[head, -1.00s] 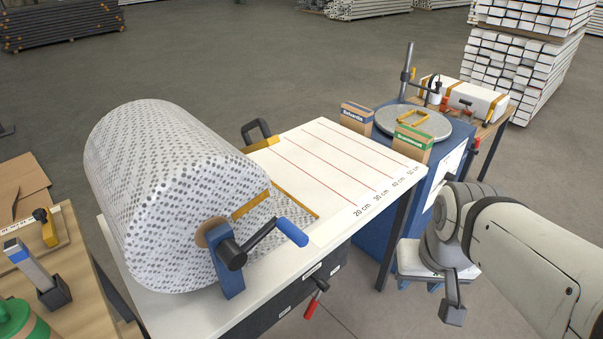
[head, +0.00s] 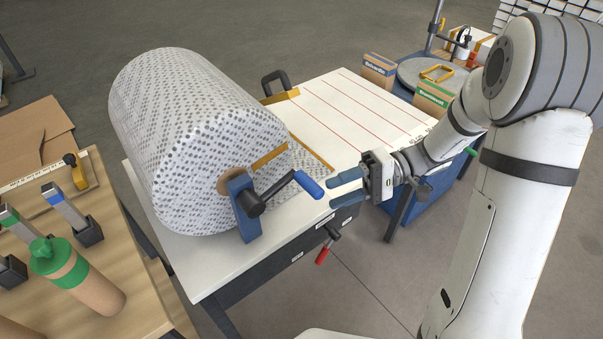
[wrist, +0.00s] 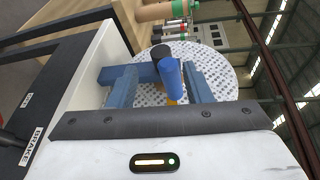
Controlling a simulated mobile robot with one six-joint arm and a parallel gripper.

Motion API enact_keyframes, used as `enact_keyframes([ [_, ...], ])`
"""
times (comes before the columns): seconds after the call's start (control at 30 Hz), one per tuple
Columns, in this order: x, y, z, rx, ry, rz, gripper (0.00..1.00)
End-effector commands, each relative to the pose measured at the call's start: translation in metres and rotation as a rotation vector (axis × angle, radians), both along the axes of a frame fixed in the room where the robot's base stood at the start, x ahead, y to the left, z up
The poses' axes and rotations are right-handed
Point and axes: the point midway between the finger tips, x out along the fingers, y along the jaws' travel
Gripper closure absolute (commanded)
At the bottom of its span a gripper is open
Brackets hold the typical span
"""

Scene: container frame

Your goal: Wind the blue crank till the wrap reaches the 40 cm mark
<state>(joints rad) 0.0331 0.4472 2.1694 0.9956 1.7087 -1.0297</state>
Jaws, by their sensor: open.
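The blue crank handle (head: 309,184) sticks out on a black arm (head: 276,197) at the near end of the dotted wrap roll (head: 190,130). My gripper (head: 332,192) is open just right of the handle. In the wrist view, the handle (wrist: 171,82) shows between the blue fingers of my gripper (wrist: 158,74), nearer the right one; I cannot tell whether they touch. The wrap's loose end lies on the white table under a mustard edge strip (head: 312,153), short of the first red line. The marked sheet (head: 350,100) has several red lines; my arm hides most labels.
A red-handled lever (head: 321,255) hangs at the table front below the crank. A wooden bench (head: 110,230) with a green-topped roll (head: 75,270) stands at left. A blue stand with a round plate (head: 425,75) and small boxes is beyond the table, behind my arm.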

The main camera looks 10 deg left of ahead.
Motion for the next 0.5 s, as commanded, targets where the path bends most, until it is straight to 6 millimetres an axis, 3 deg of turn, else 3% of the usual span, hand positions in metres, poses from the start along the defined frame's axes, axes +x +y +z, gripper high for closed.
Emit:
enact_keyframes([
  [0.23, 0.024, 0.009, 0.0, 0.187, 0.008, -0.058, 0.55],
  [0.5, 0.011, 0.039, 0.003, 0.203, 0.008, -0.061, 0.55],
])
